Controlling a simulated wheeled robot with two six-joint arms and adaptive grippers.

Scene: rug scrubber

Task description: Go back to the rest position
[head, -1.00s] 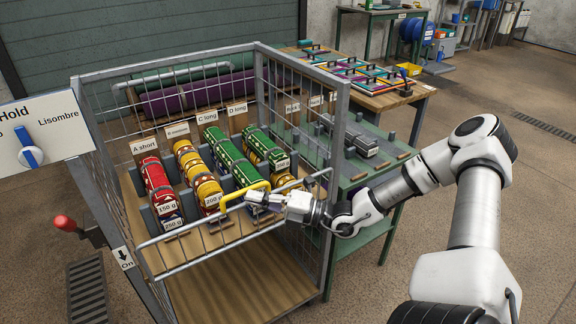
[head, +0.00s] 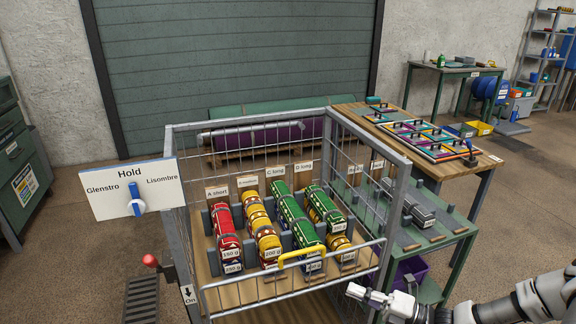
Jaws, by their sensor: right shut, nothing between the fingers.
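My right gripper (head: 357,293) is at the lower right of the head view, shut and empty. It is just outside the front right side of the wire cage cart (head: 400,170), apart from the yellow handle (head: 302,256) on the cart's front rail. Most of my right arm (head: 535,298) runs out of the lower right of the picture. My left gripper is not in view.
The cage holds red rolls (head: 228,238), yellow rolls (head: 262,232) and green rolls (head: 294,221) in labelled lanes. A Hold sign with a blue knob (head: 137,207) stands at left. A green side table (head: 455,222) and a wooden bench (head: 480,163) stand at right.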

